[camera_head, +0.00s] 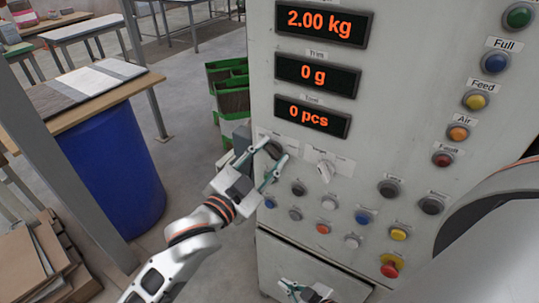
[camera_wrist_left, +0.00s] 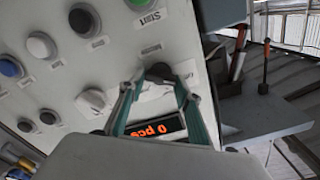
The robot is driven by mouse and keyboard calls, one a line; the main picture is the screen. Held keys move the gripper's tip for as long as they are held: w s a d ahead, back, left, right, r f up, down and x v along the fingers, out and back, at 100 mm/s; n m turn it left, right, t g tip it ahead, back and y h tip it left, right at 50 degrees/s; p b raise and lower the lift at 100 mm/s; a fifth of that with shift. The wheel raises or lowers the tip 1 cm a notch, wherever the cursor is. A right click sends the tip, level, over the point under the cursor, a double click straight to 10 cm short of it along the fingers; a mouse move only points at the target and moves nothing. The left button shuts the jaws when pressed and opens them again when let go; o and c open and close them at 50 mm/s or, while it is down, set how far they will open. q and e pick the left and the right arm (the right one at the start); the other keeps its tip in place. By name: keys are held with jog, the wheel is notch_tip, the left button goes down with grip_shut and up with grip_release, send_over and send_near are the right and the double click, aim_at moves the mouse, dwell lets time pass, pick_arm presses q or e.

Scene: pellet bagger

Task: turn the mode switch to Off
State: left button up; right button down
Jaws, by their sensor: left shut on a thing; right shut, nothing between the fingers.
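A dark round switch knob (camera_head: 273,150), which I take to be the mode switch, is on the left of the pale control panel, below the displays. My left gripper (camera_head: 274,153) is shut on this knob, one finger on each side. In the left wrist view the knob (camera_wrist_left: 160,72) shows between the two teal fingertips (camera_wrist_left: 159,80). Its label and set position cannot be read. A white selector knob (camera_head: 326,169) is to its right and is not touched. My right gripper (camera_head: 303,291) is shut and empty at the bottom edge, low in front of the cabinet.
Red displays (camera_head: 320,24) read 2.00 kg, 0 g and 0 pcs. Several push buttons (camera_head: 362,217) lie below and right of the knobs, with a red button (camera_head: 390,266) low down. A blue drum (camera_head: 112,165) and green crates (camera_head: 228,85) stand left of the cabinet.

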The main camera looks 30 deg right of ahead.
pick_arm(q)
jog(key=shift+n, duration=0.4)
jog(key=o, duration=1.1)
jog(key=v, duration=1.2)
